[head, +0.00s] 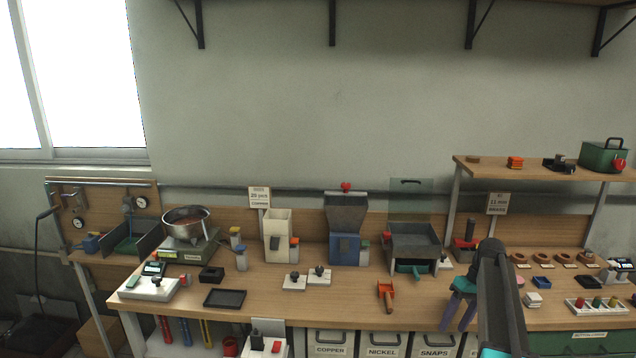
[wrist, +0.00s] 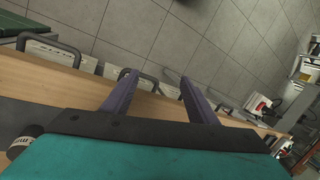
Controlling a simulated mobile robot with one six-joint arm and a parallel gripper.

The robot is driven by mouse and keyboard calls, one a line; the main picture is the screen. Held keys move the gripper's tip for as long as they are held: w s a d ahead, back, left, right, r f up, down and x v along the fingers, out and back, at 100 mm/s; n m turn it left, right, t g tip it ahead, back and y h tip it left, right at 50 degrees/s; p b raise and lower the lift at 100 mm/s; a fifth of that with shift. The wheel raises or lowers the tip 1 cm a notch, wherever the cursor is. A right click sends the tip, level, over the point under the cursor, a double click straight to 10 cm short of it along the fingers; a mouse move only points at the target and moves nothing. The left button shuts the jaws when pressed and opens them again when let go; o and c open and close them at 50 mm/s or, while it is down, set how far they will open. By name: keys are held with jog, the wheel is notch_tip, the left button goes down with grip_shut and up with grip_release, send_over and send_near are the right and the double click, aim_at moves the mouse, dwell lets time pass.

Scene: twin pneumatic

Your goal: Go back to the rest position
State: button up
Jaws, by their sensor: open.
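My gripper (head: 458,304) is at the right of the head view, in front of and above the front edge of the workbench (head: 340,303). Its two purple fingers are spread apart. In the wrist view my gripper (wrist: 155,92) shows both fingers apart with nothing between them. Past the fingers lie the bench edge, wire handles and the grey tiled floor (wrist: 230,45). My dark arm link hides part of the bench to the right of the gripper.
An orange-handled tool (head: 386,294) lies on the bench left of my gripper. A dark tray with a teal handle (head: 414,240) stands behind. A white tray with coloured pieces (head: 596,305) is to the right. Labelled bins (head: 383,344) sit under the bench.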

jog(key=s+a+f+g+b, duration=0.1)
jog(key=s+a+f, duration=0.55)
jog(key=f, duration=0.35)
jog(key=s+a+f+g, duration=0.2)
jog(key=s+a+f, duration=0.45)
jog(key=f, duration=0.25)
jog(key=s+a+f+g+b, duration=0.1)
jog(key=s+a+f, duration=0.55)
jog(key=f, duration=0.35)
jog(key=s+a+f+m+h, duration=0.1)
jog(key=s+f, duration=0.4)
jog(key=s, duration=0.7)
jog(key=s+a+f+m+h, duration=0.1)
jog(key=s+a+f, duration=0.3)
jog(key=s, duration=0.9)
jog(key=shift+f+m+h+b, duration=0.3)
jog(key=shift+f+m+h, duration=0.1)
jog(key=shift+f+h, duration=0.65)
jog(key=shift+f, duration=0.1)
